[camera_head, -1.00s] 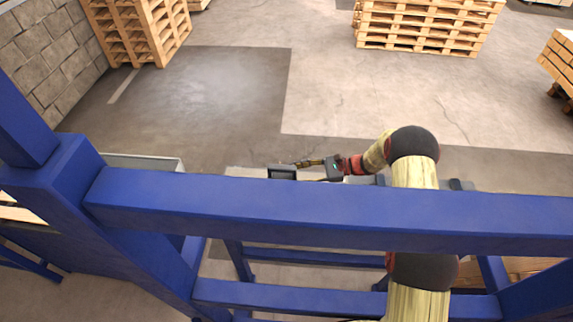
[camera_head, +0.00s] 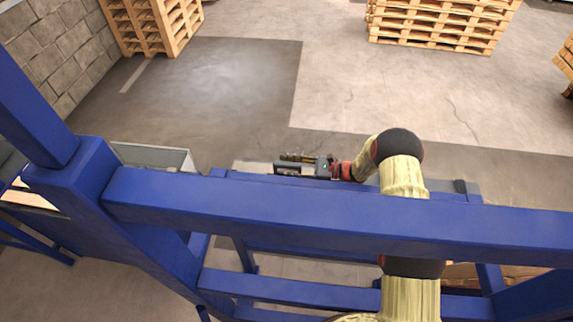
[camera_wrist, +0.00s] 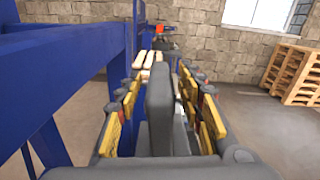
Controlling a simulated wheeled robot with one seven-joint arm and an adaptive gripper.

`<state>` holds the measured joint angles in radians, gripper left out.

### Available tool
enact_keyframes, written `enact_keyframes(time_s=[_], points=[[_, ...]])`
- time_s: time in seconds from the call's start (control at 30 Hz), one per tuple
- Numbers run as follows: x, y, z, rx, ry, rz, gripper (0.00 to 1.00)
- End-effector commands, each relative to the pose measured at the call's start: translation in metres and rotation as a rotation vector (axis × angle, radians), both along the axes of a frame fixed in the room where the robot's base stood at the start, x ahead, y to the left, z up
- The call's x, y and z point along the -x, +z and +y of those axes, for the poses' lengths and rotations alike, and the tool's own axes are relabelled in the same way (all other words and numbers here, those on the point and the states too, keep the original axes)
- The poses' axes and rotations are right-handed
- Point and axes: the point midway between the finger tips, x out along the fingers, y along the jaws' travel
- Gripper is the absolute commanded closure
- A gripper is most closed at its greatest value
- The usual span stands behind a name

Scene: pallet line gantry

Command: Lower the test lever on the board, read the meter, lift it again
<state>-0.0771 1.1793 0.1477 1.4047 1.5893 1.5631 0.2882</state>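My gripper (camera_head: 285,160) is beyond the blue crossbeam in the head view, partly behind the beam's upper edge. In the wrist view its two yellow-padded fingers (camera_wrist: 162,105) stand wide apart. A dark grey upright slab (camera_wrist: 158,108) stands between them, with gaps on both sides; I cannot tell whether it is part of the gripper or something on the board. No lever, board or meter can be made out for certain. A small red spot (camera_wrist: 159,29) with dark parts around it shows straight ahead, too small to name.
A grey bin (camera_head: 150,155) is at left. Pallet stacks (camera_head: 440,25) stand on the floor farther off; open floor (camera_head: 215,90) lies between.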

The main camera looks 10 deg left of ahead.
Motion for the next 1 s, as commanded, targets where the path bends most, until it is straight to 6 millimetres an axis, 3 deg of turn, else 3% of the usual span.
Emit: enact_keyframes(time_s=[0.23, 0.87, 1.0], points=[[0.0, -0.0004, 0.0003, 0.0, 0.0, 0.0, 0.63], [0.0, -0.0002, 0.0, 0.0, 0.0, -0.001, 0.99], [0.0, -0.0002, 0.0, 0.0, 0.0, -0.001, 1.0]])
